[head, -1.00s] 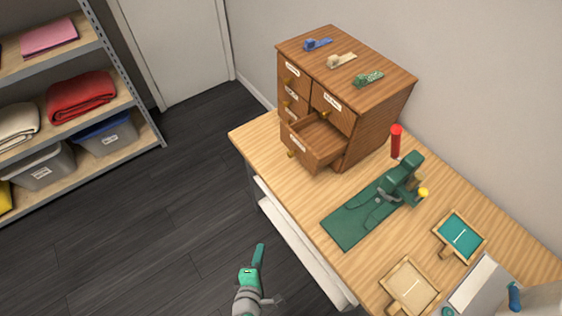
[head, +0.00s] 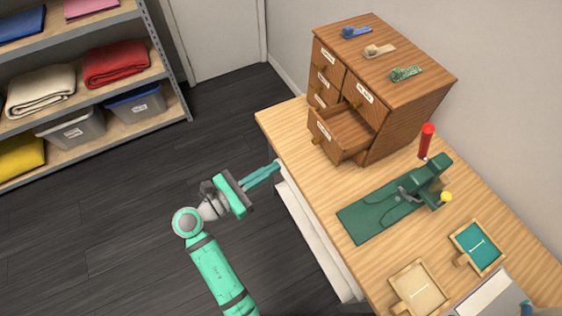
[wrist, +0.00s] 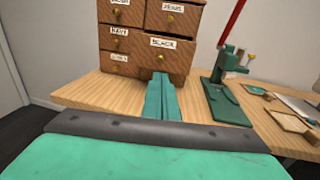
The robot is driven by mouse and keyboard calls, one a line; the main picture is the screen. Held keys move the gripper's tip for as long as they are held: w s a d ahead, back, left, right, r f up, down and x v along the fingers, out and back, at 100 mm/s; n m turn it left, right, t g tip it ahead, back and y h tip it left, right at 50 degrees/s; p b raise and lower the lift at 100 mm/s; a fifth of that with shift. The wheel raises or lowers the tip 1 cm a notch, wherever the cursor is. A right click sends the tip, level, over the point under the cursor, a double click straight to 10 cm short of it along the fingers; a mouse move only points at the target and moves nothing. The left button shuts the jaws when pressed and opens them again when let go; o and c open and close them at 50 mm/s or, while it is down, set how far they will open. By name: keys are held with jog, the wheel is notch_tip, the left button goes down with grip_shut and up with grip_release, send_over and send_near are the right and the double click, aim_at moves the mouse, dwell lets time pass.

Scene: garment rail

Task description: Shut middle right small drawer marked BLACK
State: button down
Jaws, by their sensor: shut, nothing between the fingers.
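The small drawer marked BLACK (head: 322,128) stands pulled out of the wooden cabinet (head: 410,115), with its inside visible from above in the head view. In the wrist view its front (wrist: 172,53) carries the BLACK label and a brass knob, in the right column below the JEANS drawer (wrist: 173,17). My gripper (head: 277,164) is shut and empty at the table's left edge, in front of the drawer and apart from it in the head view. In the wrist view its closed fingers (wrist: 160,78) point at the cabinet and overlap the drawer front's lower edge.
The other drawers look closed. Three small coloured clips, one green (head: 405,74), lie on the cabinet top. A green press (head: 375,215) with a red handle stands right of the cabinet on the table (head: 285,130). Shelves with folded cloth (head: 115,62) stand at left; the floor between is clear.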

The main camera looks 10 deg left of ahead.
jog(key=x, duration=1.2)
jog(key=shift+w+d, duration=0.2)
jog(key=shift+w, duration=0.1)
jog(key=shift+f, duration=0.1)
